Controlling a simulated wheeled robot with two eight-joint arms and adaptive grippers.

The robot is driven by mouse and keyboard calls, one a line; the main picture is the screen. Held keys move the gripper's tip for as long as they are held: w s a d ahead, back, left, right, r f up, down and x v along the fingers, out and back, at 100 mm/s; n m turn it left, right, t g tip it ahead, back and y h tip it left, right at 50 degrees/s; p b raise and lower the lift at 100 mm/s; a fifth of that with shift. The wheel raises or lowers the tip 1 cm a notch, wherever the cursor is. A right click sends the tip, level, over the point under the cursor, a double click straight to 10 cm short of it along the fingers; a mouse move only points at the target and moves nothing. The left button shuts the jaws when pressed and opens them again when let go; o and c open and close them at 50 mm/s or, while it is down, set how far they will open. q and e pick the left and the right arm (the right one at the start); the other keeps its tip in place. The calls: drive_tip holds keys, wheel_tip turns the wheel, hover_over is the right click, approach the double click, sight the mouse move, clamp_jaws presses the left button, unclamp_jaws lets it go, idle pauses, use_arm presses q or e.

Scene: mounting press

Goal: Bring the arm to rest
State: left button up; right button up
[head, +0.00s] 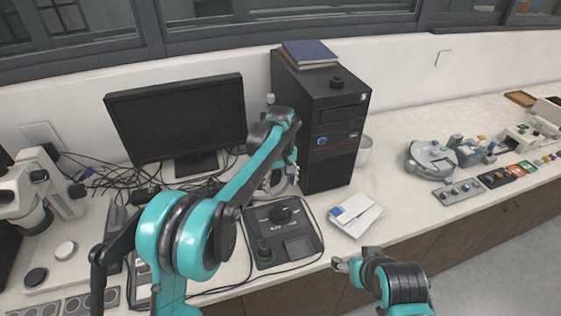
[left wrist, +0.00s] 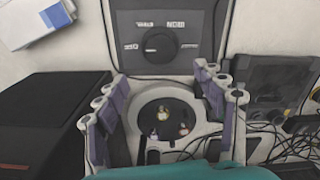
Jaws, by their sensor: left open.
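My left arm reaches up from the lower left in the head view and bends down at the wrist. My left gripper (head: 282,182) hangs low over the desk, partly hidden by its own arm. In the left wrist view its two fingers (left wrist: 162,88) stand wide apart. A pale round device with a dark top (left wrist: 163,115) shows between them, with small coloured parts on it; I see no grip on it. My right gripper (head: 346,264) is at the desk's front edge, small and partly hidden.
A black control panel with a knob (head: 283,213) lies just in front of the left gripper. A black computer tower (head: 322,120) stands close behind and to the right. A monitor (head: 178,118) and cables stand left.

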use_arm(q)
drive_tip(key=s+a+r+m+t, duration=0.3)
drive_tip(key=s+a+r, duration=0.5)
drive_tip(key=s+a, duration=0.35)
drive_tip(key=s+a+f+m+t, duration=0.1)
drive_tip(key=s+a+f+t, duration=0.1)
drive_tip(key=s, duration=0.6)
drive_tip(key=s+a+f+m+t+b, duration=0.1)
drive_tip(key=s+a+f+m+t, duration=0.1)
drive_tip(key=s, duration=0.6)
drive_tip(key=shift+s+a+f, duration=0.35)
drive_tip(key=shift+a+f, duration=0.55)
drive_tip(key=shift+a, duration=0.35)
